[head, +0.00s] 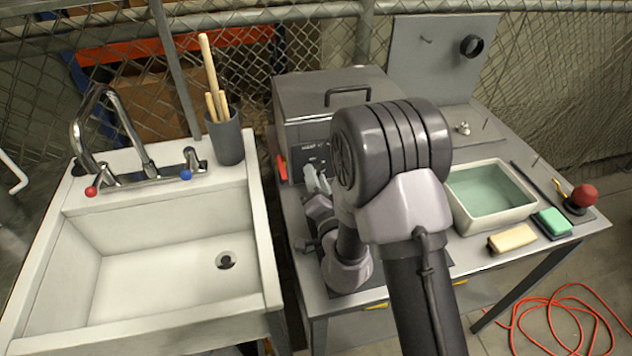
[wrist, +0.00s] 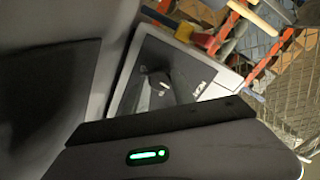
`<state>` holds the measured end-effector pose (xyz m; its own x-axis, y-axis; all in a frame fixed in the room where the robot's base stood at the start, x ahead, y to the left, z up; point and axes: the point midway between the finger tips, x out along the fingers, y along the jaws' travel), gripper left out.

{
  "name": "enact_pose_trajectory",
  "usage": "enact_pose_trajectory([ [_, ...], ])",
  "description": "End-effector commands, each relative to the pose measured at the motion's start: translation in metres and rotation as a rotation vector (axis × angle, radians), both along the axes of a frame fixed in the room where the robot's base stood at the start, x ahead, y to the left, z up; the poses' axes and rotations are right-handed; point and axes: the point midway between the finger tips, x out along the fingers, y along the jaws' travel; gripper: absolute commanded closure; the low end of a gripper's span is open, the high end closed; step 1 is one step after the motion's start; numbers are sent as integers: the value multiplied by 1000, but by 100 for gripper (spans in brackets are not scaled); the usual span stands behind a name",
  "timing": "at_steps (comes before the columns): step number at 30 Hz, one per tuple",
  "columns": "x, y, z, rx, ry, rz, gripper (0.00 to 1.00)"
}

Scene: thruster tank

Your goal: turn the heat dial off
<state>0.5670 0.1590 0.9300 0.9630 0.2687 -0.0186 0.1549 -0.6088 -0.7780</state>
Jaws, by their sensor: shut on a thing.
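The grey tank (head: 335,88) with a handled lid has a dark control panel (head: 312,150) with small white lettering on its front. My gripper (head: 316,180) is at the lower part of this panel, with its light grey fingers shut on the heat dial. The dial is hidden by the fingers and my wrist, so its pointer and setting cannot be read. In the wrist view the dark panel (wrist: 150,85) shows tilted and close, with a white mark on it.
A red lever (head: 282,168) sticks out at the tank's left side. A white sink (head: 150,270) stands to the left.

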Motion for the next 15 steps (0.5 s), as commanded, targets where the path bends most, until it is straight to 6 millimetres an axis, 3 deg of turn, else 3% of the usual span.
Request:
enact_pose_trajectory([
  [15,1,0,2,-114,-39,-1,100],
])
